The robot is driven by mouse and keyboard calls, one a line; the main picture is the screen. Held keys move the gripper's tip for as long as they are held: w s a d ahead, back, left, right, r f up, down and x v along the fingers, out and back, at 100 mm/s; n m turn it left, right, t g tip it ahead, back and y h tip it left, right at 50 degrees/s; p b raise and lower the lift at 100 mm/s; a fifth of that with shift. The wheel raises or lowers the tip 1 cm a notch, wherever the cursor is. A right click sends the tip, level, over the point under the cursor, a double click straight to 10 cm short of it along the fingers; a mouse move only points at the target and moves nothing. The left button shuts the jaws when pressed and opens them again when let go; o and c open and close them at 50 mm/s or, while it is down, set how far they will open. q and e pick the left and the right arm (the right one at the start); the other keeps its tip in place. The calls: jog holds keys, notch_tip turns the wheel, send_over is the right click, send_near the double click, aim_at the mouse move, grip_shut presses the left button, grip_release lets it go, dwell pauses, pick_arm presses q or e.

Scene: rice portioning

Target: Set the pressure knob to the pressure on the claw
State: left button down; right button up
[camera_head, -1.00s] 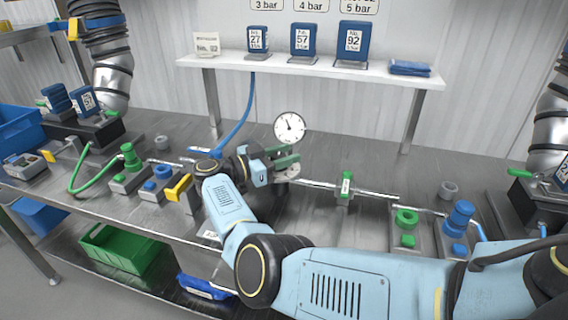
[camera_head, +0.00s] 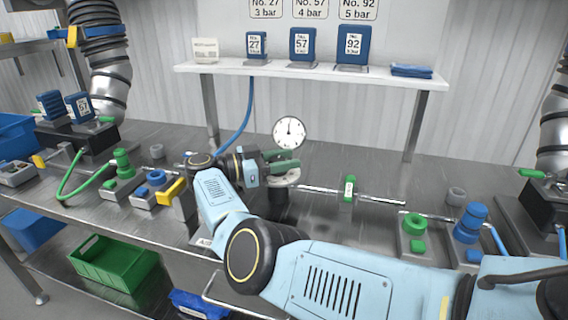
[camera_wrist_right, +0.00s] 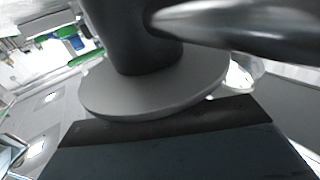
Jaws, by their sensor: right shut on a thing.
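The pressure gauge (camera_head: 289,132) has a white round face, and its needle points about straight up. Below it is the pressure knob (camera_head: 291,179), a pale disc partly hidden by my gripper. My right gripper (camera_head: 285,163), with green fingers, is shut on the knob. In the right wrist view the knob (camera_wrist_right: 145,95) shows as a grey disc around a dark stem, right against the gripper's dark edge. A blue block (camera_head: 79,106) at the far left has a label that seems to read 57. My left gripper is not in view.
Signs above the shelf (camera_head: 180,68) pair No. 27 with 3 bar, No. 57 with 4 bar (camera_head: 310,9) and No. 92 with 5 bar. A pipe with a green valve (camera_head: 350,188) runs right of the knob. Green and blue fittings stand on both sides.

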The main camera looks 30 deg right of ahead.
aim_at(285, 158)
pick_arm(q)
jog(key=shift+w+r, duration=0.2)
pick_arm(e)
jog(key=shift+f, duration=0.1)
jog(key=o, duration=1)
jog(key=shift+c, duration=0.2)
jog(key=shift+r, duration=0.35)
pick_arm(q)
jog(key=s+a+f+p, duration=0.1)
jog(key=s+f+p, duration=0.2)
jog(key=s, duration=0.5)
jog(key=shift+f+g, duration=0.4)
pick_arm(e)
notch_tip(285, 158, up, 10)
jog(key=shift+f, duration=0.25)
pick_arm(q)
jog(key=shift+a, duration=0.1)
